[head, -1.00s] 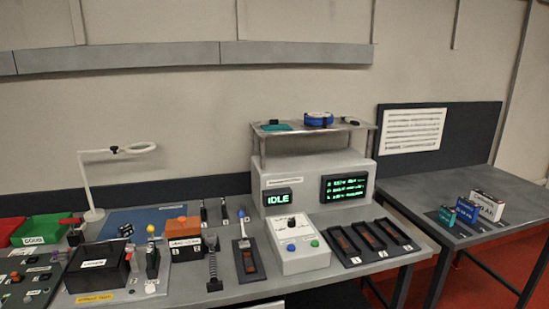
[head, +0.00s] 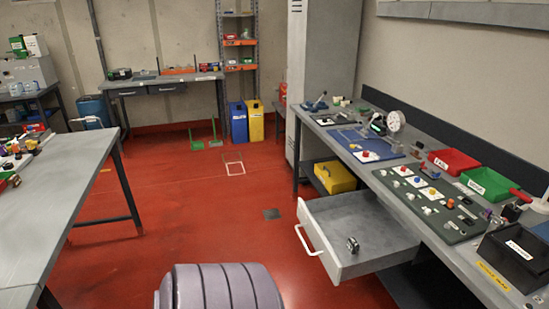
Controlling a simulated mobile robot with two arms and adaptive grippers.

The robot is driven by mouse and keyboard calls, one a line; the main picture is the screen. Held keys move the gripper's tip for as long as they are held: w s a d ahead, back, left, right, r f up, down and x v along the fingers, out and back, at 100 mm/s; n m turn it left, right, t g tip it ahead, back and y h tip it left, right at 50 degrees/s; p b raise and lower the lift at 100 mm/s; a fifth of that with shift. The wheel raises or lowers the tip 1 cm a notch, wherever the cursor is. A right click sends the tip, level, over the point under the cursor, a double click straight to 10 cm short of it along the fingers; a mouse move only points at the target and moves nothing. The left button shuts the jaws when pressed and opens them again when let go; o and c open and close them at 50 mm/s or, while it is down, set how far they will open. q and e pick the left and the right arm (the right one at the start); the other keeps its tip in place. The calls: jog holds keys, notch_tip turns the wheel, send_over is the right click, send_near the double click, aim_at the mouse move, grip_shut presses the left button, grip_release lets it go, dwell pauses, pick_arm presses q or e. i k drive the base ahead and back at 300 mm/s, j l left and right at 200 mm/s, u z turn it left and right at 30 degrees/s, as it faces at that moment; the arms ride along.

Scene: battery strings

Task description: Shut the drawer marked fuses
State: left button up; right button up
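An open grey drawer (head: 340,262) sticks out from under the right-hand bench in the head view. Its white bar handle (head: 305,241) is on the front, which faces left. A small metallic item (head: 352,244) lies inside near the front. No marking on this drawer is legible, so I cannot tell if it is the fuses drawer. Neither of my grippers is in view.
The right bench (head: 400,205) carries trays and devices above the drawer. A yellow case (head: 334,177) sits under it. A ribbed grey rounded thing (head: 222,290) stands at the bottom. Red floor (head: 200,215) is open between the left table (head: 60,200) and the drawer.

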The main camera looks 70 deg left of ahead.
aim_at(384, 240)
jog(key=u, duration=1.95)
